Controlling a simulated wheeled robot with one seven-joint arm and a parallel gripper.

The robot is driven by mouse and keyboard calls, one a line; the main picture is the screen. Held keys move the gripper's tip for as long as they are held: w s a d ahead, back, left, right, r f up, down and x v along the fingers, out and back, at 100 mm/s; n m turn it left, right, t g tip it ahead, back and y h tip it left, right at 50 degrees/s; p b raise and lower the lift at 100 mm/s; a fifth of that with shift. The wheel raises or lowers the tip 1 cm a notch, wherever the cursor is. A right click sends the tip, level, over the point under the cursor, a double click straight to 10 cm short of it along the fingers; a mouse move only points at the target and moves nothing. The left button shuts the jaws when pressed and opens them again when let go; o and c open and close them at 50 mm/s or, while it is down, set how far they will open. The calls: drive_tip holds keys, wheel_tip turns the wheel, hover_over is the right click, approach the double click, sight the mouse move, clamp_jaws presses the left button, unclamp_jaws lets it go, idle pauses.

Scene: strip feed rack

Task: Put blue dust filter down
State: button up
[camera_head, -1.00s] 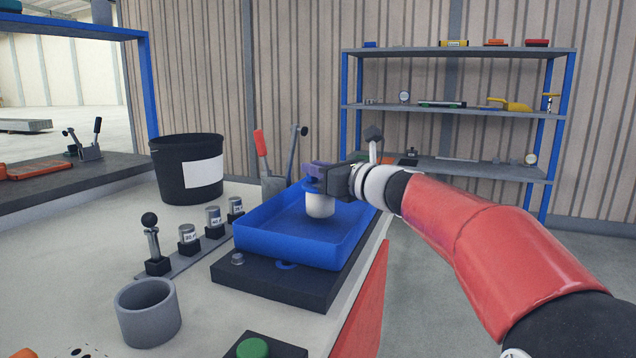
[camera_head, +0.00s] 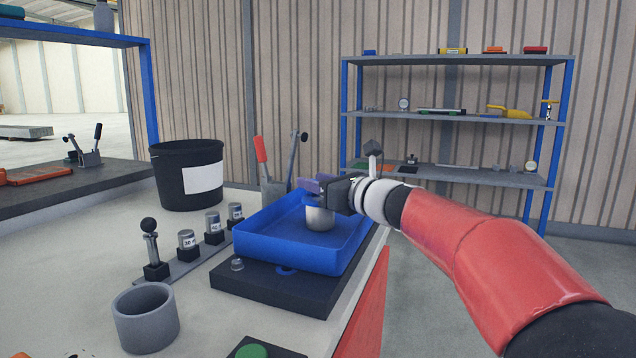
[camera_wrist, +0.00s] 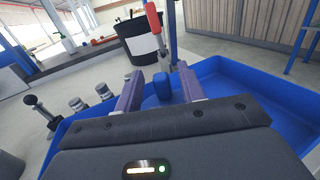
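The dust filter (camera_head: 320,218) stands upright in the blue tray (camera_head: 290,257), toward its back right. In the head view it shows as a pale grey cylinder, its top partly hidden by my gripper (camera_head: 322,185). In the wrist view a small blue part (camera_wrist: 162,86), which looks like its top, sits between the two purple fingers. My gripper (camera_wrist: 160,75) is open around it, with a gap visible on both sides. The fingers are low over the tray, and their far side is hidden in the head view.
The tray rests on a dark base plate (camera_head: 272,290). A red-handled lever (camera_head: 262,160) stands just behind it. To the left are a rail with several small weights (camera_head: 188,240), a grey ring cup (camera_head: 146,318) and a black bucket (camera_head: 187,175). A green button (camera_head: 252,351) is at the front.

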drive_tip(key=v, duration=1.2)
drive_tip(key=shift+r, duration=0.15)
